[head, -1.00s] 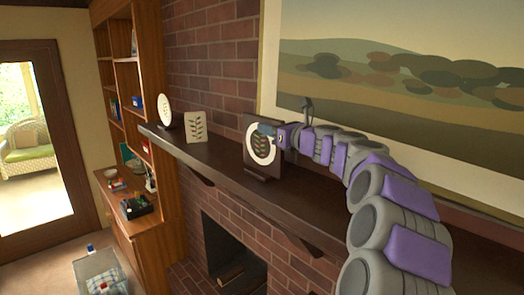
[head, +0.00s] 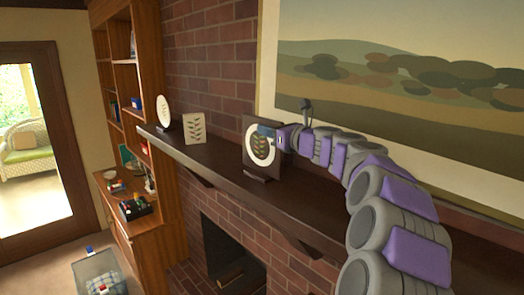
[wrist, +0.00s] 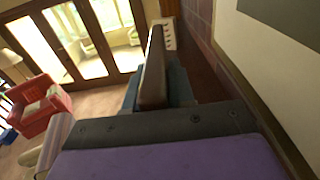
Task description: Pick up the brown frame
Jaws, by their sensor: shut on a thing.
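The brown frame (head: 264,166) stands upright on the dark mantel shelf (head: 215,165) in the head view, with a white ring and a small leaf pattern on its face. My gripper (head: 270,134) is at the frame's upper right edge and is shut on it. In the wrist view the frame (wrist: 154,75) shows edge-on, between my gripper's fingers (wrist: 158,92). I cannot tell whether the frame's bottom is clear of the shelf.
A cream frame (head: 194,130) and a white oval piece (head: 163,111) stand on the mantel to the left. A large landscape painting (head: 400,105) hangs behind my arm. A wooden bookcase (head: 150,190) stands at the left, and a red armchair (wrist: 45,105) shows in the wrist view.

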